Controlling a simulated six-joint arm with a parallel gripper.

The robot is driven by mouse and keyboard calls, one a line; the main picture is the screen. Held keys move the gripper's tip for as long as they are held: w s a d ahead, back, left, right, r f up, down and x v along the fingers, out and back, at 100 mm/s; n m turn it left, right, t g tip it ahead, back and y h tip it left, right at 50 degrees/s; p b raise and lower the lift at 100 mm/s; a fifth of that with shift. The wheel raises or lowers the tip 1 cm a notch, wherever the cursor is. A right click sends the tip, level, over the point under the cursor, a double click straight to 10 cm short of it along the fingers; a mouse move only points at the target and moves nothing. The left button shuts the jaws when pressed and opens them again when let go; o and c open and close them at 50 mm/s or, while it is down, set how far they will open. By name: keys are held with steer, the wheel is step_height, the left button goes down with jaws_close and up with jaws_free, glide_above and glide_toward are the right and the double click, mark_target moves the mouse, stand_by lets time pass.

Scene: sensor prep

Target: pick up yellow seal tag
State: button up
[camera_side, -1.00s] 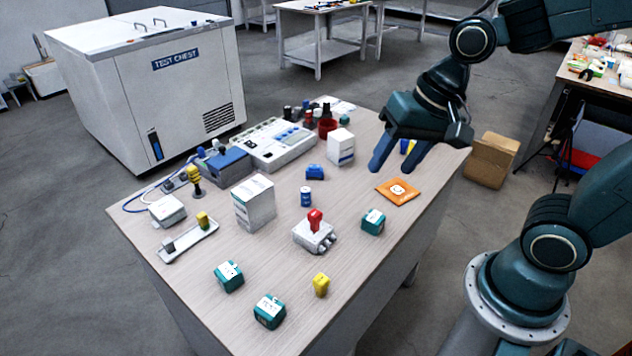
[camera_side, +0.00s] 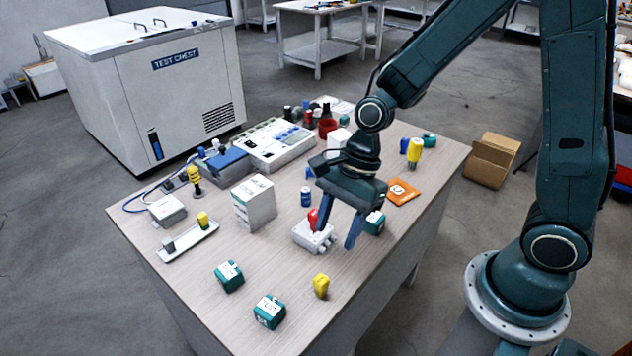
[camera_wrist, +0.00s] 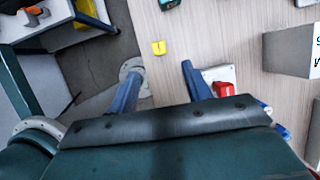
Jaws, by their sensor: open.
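The yellow seal tag (camera_side: 321,286) stands on the wooden tabletop near its front edge, apart from other things. It also shows in the wrist view (camera_wrist: 158,47), a little beyond my fingertips and between their lines. My gripper (camera_side: 333,236) is open and empty, pointing down above the table beside the grey box with the red knob. In the wrist view both blue fingers of my gripper (camera_wrist: 161,72) are spread wide with nothing between them.
The grey box with a red knob (camera_side: 306,239) is partly hidden by my gripper. Teal blocks (camera_side: 229,277) (camera_side: 269,311) lie left of the tag, another (camera_side: 375,222) behind my fingers. A white carton (camera_side: 254,204) stands farther left. The tabletop around the tag is clear.

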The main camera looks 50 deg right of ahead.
mark_target(321, 279)
steer(key=shift+f, duration=0.15)
steer(key=shift+x, duration=4.25)
steer(key=shift+a+f, duration=0.1)
steer(key=shift+x, duration=2.45)
steer(key=shift+s, duration=0.1)
steer(key=shift+c, duration=0.2)
steer(key=c, duration=1)
